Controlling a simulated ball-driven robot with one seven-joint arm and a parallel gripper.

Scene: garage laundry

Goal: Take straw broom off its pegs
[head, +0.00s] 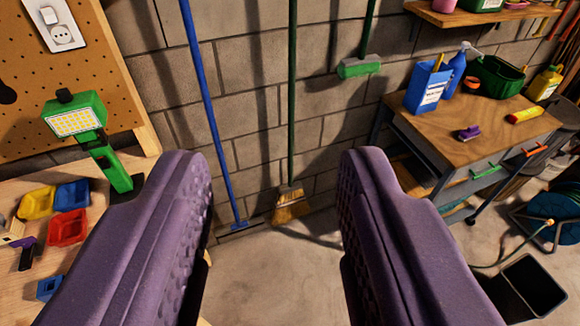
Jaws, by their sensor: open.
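The straw broom (291,206) hangs against the block wall in the head view, with a dark green handle and yellow straw bristles at the bottom. Its handle runs up past the top edge, so its pegs are not in view. My gripper (272,175) is open, with its two purple fingers wide apart in the foreground. The broom's head and lower handle show in the gap between the fingers, farther off at the wall. Nothing is between the fingers at close range.
A blue-handled tool (213,122) hangs left of the broom, and a green-headed brush (359,67) to its right. A workbench (140,262) with a green work lamp (80,118) is at left. A wooden-topped cart (428,122) stands at right. Bare floor (272,275) lies between.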

